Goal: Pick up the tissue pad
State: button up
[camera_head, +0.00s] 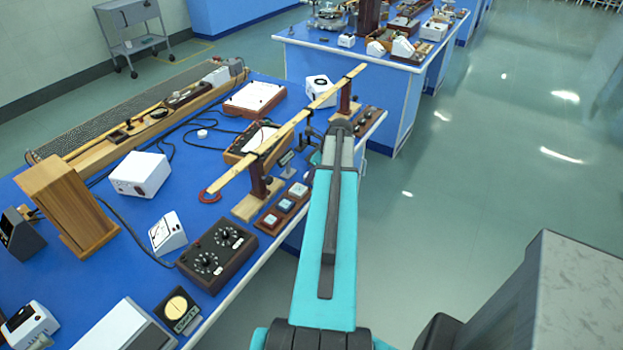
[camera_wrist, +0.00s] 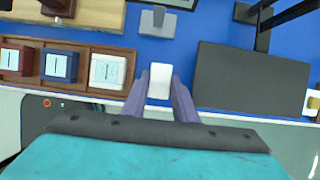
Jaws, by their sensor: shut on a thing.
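The tissue pad (camera_wrist: 160,80) is a small white block in the middle of the wrist view. It sits between the two purple-grey fingers of my gripper (camera_wrist: 160,86), which is shut on it. The pad is over the blue bench top near its front edge. I cannot tell from this view whether it is lifted clear of the bench. In the head view my teal arm reaches to the bench edge and hides the fingers and the pad.
A wooden tray (camera_wrist: 97,86) with small blocks lies left of my gripper in the wrist view. A dark grey plate (camera_wrist: 250,80) lies to its right. A small grey piece (camera_wrist: 158,22) stands just behind. In the head view a long wooden beam (camera_head: 285,128) on stands crosses the bench.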

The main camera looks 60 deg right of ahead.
jog(key=shift+r, duration=0.2)
jog(key=shift+r+b, duration=0.75)
jog(key=shift+r, duration=0.7)
jog(key=s+a+r+b, duration=0.1)
jog(key=s+a+b, duration=0.1)
jog(key=s, duration=0.5)
jog(key=s+a+b, duration=0.1)
jog(key=s+a, duration=0.4)
jog(key=s, duration=0.2)
jog(key=shift+a+r+b, duration=0.25)
jog(key=shift+r+b, duration=0.15)
jog(key=shift+s, duration=0.1)
